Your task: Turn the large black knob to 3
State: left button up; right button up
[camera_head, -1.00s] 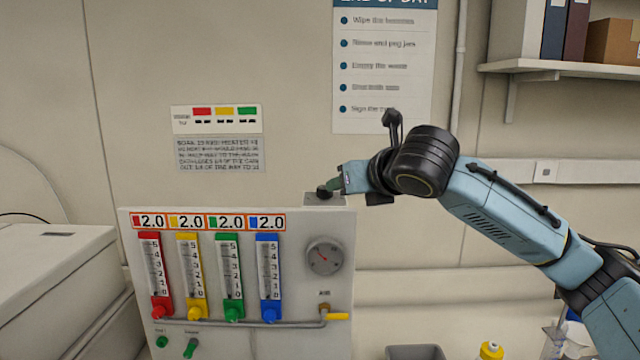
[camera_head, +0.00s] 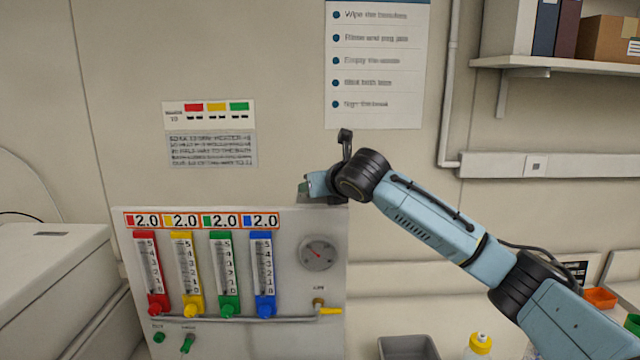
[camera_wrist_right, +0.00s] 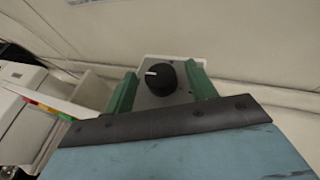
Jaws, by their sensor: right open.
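The large black knob (camera_wrist_right: 161,78) shows in the right wrist view. It is round, with a white pointer line toward the left, and sits on a small grey plate (camera_wrist_right: 150,100) on top of the panel. The two green fingers of my right gripper (camera_wrist_right: 160,88) stand open on either side of the knob, apart from it as far as I can tell. In the head view my right gripper (camera_head: 305,187) is above the panel's top right corner and hides the knob. No scale numbers around the knob are readable. My left gripper is not in view.
The white panel (camera_head: 290,290) carries red, yellow, green and blue flow tubes under 2.0 labels, a round gauge (camera_head: 318,253) and a yellow-handled valve (camera_head: 328,310). A grey tray (camera_head: 408,347) and a yellow-capped bottle (camera_head: 480,345) stand at lower right. The wall is close behind.

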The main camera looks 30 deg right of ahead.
jog(key=c, duration=1)
